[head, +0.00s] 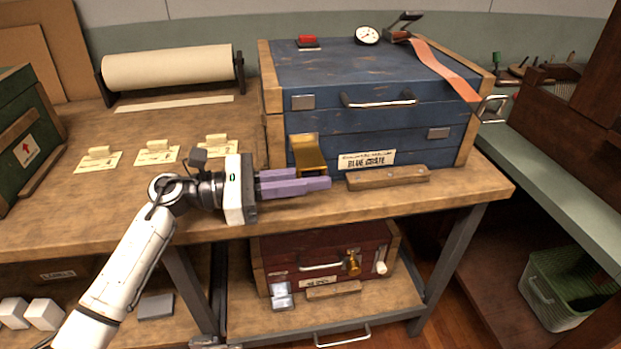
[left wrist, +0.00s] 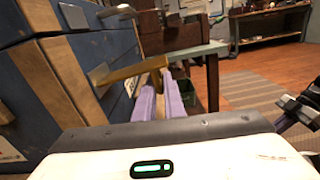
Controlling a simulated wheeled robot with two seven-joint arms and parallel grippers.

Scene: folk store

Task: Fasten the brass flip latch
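The brass flip latch (head: 308,152) is on the front of the blue crate (head: 375,125), left of its paper label. Its plate stands out from the crate front. In the left wrist view the brass latch (left wrist: 135,72) sticks out sideways from the blue wall, its end beyond the fingertips or just over them. My left gripper (head: 318,184) comes in from the left, its purple fingers just below and in front of the latch. In the left wrist view the fingers (left wrist: 162,92) are a little apart with nothing between them. Contact with the latch cannot be told.
A wooden bar (head: 388,177) lies on the bench in front of the crate. A red crate (head: 325,252) with its own brass fitting stands on the lower shelf. Paper tags (head: 157,154) lie on the bench at left. A green counter (head: 550,180) stands at right.

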